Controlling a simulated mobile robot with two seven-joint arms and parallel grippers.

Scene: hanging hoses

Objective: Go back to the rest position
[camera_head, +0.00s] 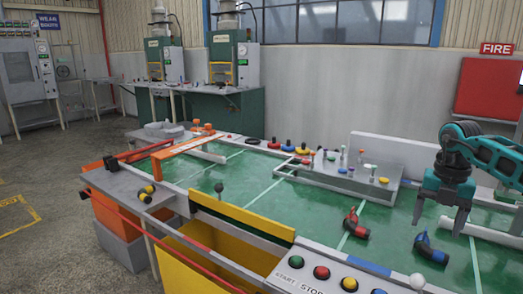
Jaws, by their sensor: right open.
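My right gripper (438,227) hangs at the right of the head view, pointing down over the green table (272,190). Its two fingers are apart, with nothing between them. A blue and black hose piece (431,248) lies on the table, just below the gripper in the picture and apart from the fingers. A red and black hose piece (355,224) lies to its left. A yellow and black hose piece (146,193) lies at the table's left end. My left gripper is not in view.
A grey stand with several coloured pegs (345,178) stands on the table, left of my right gripper. An orange bar (188,145) spans the table's left part. A yellow bin (190,262) and the START and STOP button panel (335,275) are at the front.

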